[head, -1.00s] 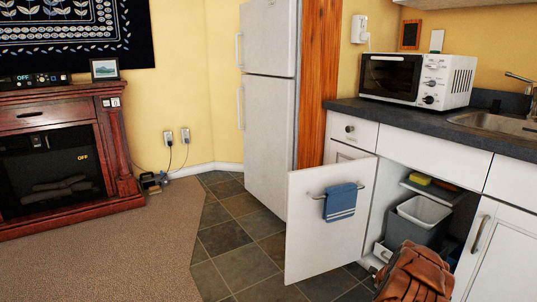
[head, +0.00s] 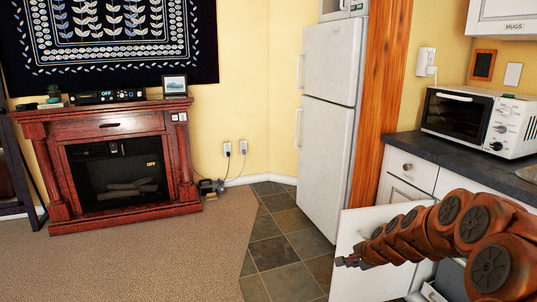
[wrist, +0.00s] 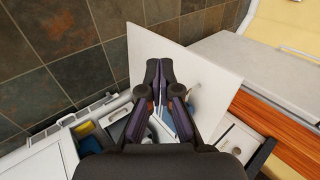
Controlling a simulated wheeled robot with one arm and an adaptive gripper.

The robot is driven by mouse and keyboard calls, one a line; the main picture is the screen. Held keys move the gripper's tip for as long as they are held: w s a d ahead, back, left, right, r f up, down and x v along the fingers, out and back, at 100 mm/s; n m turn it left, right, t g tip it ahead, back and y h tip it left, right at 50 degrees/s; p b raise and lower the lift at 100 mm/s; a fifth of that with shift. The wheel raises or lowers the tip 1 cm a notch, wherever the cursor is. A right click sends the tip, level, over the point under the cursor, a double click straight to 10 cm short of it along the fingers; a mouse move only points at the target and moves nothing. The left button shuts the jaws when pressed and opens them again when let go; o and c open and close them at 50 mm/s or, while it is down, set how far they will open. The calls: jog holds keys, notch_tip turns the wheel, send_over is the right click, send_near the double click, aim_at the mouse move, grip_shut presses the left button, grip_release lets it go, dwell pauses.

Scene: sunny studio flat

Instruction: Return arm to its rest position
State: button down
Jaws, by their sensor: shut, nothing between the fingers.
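My arm reaches in from the right edge of the head view, in front of the open white cabinet door (head: 349,232). My gripper (head: 344,262) is at its left end, small in this view, overlapping the door's left part. In the wrist view my gripper (wrist: 159,64) shows two dark fingers with their tips together and nothing between them. The door (wrist: 205,75) is behind the fingers there. Whether the gripper touches the door I cannot tell.
The white fridge (head: 325,130) stands left of the counter (head: 455,165), which holds a white toaster oven (head: 462,122). The wrist view shows the open cabinet's inside with a yellow item (wrist: 87,130). Tile and carpet (head: 160,255) are clear before the fireplace (head: 118,165).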

jog(key=s+a+r+n+g+p, duration=0.1)
jog(key=s+a+r+n+p, duration=0.25)
jog(key=s+r, duration=0.3)
jog(key=s+a+r+n+g+y+p, duration=0.1)
jog(key=s+a+r+n+g+p, duration=0.15)
jog(key=s+a+r, duration=0.35)
jog(key=s+a+r+n+g+p, duration=0.1)
jog(key=s+r+n+p, duration=0.15)
jog(key=s+r, duration=0.4)
jog(key=s+d+r+n+g+h+p, duration=0.1)
jog(key=s+r+n+p, duration=0.1)
jog(key=s, duration=0.7)
jog(key=s+d+r+n+g+h+p, duration=0.1)
jog(key=s+r+p, duration=0.3)
jog(key=s, duration=0.5)
jog(key=s+d+r+n+g+h+p, duration=0.1)
jog(key=s+r+n+g+p, duration=0.1)
jog(key=s, duration=0.7)
notch_tip(320, 180, up, 2)
jog(key=n+p, duration=0.1)
jog(key=p, duration=0.2)
jog(key=shift+s, duration=0.4)
jog(key=shift+s+g, duration=0.1)
jog(key=shift+g, duration=0.15)
